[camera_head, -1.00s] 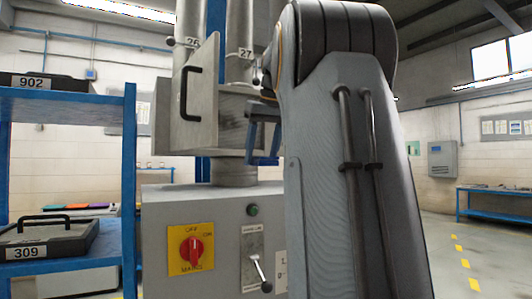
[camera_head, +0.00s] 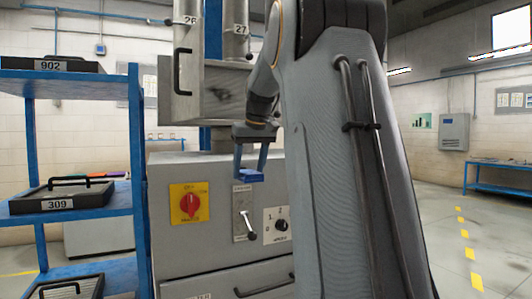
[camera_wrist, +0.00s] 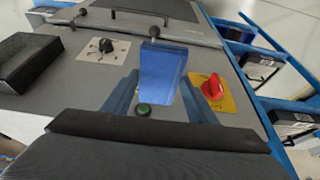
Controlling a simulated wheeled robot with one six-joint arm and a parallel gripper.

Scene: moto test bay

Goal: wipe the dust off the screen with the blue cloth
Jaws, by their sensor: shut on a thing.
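My gripper (camera_head: 250,172) is shut on the blue cloth (camera_wrist: 163,72), a flat blue pad between its two blue fingers in the wrist view. In the head view it hangs in front of the grey machine cabinet's (camera_head: 170,245) upper face, above the lever (camera_head: 247,225). I cannot tell whether the cloth touches anything. I cannot make out the screen for certain. A dark block (camera_wrist: 28,65) at the left of the wrist view may be part of it. My arm covers the cabinet's right side in the head view.
The cabinet carries a red switch (camera_head: 190,204) on a yellow plate, a selector knob (camera_head: 281,225) and, in the wrist view, a green button (camera_wrist: 143,110). A blue shelf (camera_head: 137,180) with black cases stands on the left. Open floor (camera_head: 450,240) lies on the right.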

